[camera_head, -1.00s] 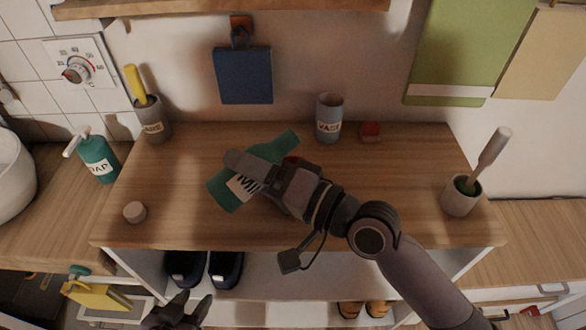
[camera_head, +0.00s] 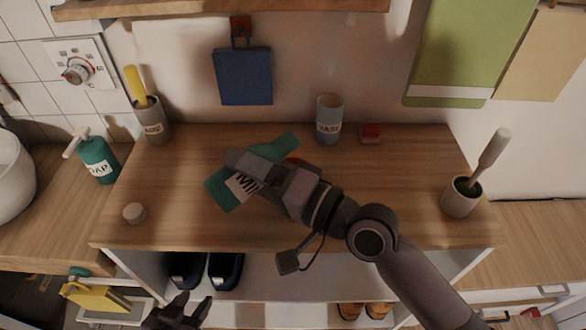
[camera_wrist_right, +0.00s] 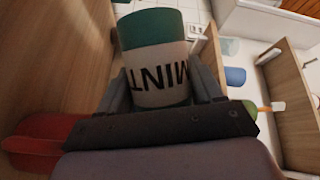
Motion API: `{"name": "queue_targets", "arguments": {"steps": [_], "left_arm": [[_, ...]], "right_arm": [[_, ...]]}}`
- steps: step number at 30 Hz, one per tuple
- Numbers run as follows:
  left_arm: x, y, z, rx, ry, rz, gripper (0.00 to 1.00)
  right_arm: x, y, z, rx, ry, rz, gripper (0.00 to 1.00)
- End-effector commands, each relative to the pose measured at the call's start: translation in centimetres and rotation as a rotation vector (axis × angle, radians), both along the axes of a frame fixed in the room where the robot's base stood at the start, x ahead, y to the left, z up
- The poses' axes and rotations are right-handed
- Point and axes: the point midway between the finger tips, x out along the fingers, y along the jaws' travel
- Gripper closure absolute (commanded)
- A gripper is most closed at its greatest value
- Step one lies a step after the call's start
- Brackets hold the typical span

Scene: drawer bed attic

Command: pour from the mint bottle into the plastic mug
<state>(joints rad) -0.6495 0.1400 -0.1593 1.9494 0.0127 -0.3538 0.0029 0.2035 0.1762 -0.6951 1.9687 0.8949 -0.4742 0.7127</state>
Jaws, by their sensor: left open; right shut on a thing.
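The mint bottle (camera_head: 242,187), green with a white label, lies tilted in the head view, its narrow end toward the upper right. My right gripper (camera_head: 240,163) is shut on it over the wooden top. In the right wrist view the bottle (camera_wrist_right: 158,75) sits between the fingers with its label upside down. A red thing (camera_head: 294,159) shows partly behind my right gripper, and red (camera_wrist_right: 38,140) also shows in the wrist view. I cannot tell whether it is the plastic mug. My left gripper (camera_head: 186,308) is open and empty, low in front of the cabinet.
A grey vase (camera_head: 329,126) and a small red block (camera_head: 370,133) stand at the back. A utensil cup (camera_head: 151,128) is back left, a brush pot (camera_head: 460,198) at right, a small white knob-like thing (camera_head: 134,213) front left. The front of the top is mostly clear.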

Motion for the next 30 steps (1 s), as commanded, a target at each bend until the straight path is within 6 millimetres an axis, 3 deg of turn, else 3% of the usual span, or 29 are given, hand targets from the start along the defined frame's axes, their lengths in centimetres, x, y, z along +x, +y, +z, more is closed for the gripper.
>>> {"name": "queue_targets", "arguments": {"steps": [30], "left_arm": [[0.00,0.00,0.26,0.000,0.000,0.000,0.57]], "right_arm": [[-0.10,0.15,0.58,0.051,0.037,0.001,0.67]]}}
